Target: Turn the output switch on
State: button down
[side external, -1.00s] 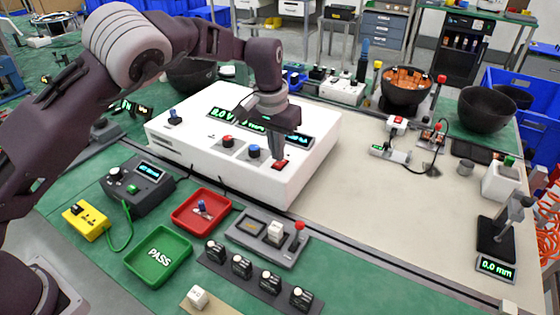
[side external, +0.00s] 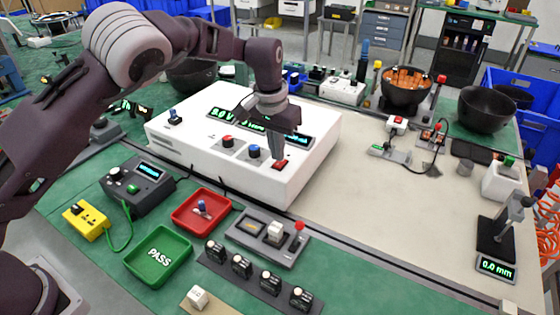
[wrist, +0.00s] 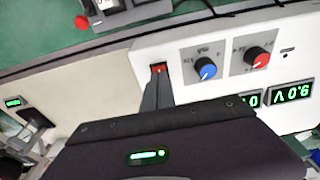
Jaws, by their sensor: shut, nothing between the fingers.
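The white power supply (side external: 190,138) stands in the middle of the bench. Its red output switch (side external: 280,164) is at the right end of its front, right of the blue knob (side external: 253,151) and the red knob (side external: 227,141). My gripper (side external: 278,157) is shut and empty, pointing down with its fingertips at the switch. In the wrist view the fingertips (wrist: 158,78) partly cover the red switch (wrist: 158,68); I cannot tell whether they touch it or which way it is tipped.
In front stand a red tray (side external: 183,222), a green PASS tray (side external: 140,262), a grey fixture with a red-tipped lever (side external: 299,226) and a strip of several black modules (side external: 262,276). The pale mat (side external: 400,235) to the right has free room.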

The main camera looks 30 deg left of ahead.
aim_at(277, 164)
jog(key=shift+f, duration=0.85)
dwell(0.8)
jog(key=shift+r, duration=3.55)
jog(key=s+a+r+n+t+h, duration=0.1)
jog(key=s+a+r, duration=0.3)
jog(key=s+r, duration=0.5)
jog(key=s+a+r+t+h, duration=0.1)
jog(key=s+a+r, duration=0.3)
jog(key=s+r, duration=0.45)
jog(key=s+a+f+t+y, duration=0.1)
jog(key=s+f, duration=0.2)
jog(key=s, duration=0.7)
jog(key=s+a+f+m+y, duration=0.1)
jog(key=s+f, duration=0.2)
jog(key=s, duration=0.7)
jog(key=shift+s+f+t, duration=0.3)
jog(key=shift+t, duration=0.1)
